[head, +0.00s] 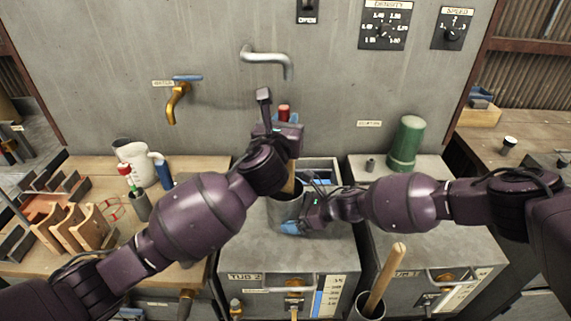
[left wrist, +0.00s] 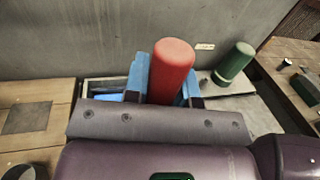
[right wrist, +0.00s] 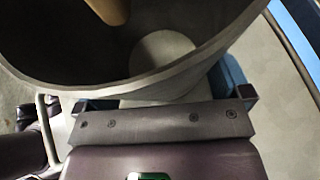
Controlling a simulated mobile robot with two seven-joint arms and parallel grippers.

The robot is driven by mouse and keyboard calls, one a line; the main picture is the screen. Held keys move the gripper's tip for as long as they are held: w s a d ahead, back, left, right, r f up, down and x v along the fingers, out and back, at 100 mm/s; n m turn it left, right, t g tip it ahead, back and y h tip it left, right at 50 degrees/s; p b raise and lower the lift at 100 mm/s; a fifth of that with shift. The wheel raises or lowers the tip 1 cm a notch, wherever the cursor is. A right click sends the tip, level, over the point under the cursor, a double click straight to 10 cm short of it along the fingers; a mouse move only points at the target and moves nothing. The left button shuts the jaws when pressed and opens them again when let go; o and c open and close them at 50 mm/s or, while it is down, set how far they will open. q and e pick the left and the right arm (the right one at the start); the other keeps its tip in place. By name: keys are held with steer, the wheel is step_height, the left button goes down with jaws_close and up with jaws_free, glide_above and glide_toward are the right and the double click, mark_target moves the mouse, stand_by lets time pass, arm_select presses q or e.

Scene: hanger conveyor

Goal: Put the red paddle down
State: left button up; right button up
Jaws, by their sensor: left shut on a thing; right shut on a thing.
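The red paddle has a red grip (head: 284,112) and a wooden shaft (head: 290,180) that runs down into a grey cup (head: 284,213). My left gripper (head: 286,128) is shut on the red grip, which stands between the blue finger pads in the left wrist view (left wrist: 172,75). My right gripper (head: 296,222) is shut on the grey cup, low on its side. In the right wrist view, the cup's wall (right wrist: 175,84) fills the top, with the wooden shaft (right wrist: 110,8) inside. The paddle's lower end is hidden.
Tub 2 (head: 262,262) is below my grippers. Another wooden handle (head: 385,280) stands in a holder at right. A green cylinder (head: 407,143) stands behind. A pipe spout (head: 266,57) and brass tap (head: 177,102) project from the wall. A white jug (head: 134,163) and wooden rack (head: 82,228) crowd the left bench.

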arm_select(q)
step_height(320, 180, down, 11)
steer(key=shift+r, duration=0.15)
arm_select(e)
steer(key=shift+f, duration=0.1)
stand_by(0.4)
arm_select(q)
steer(key=o, duration=0.9)
steer(key=v, duration=1.2)
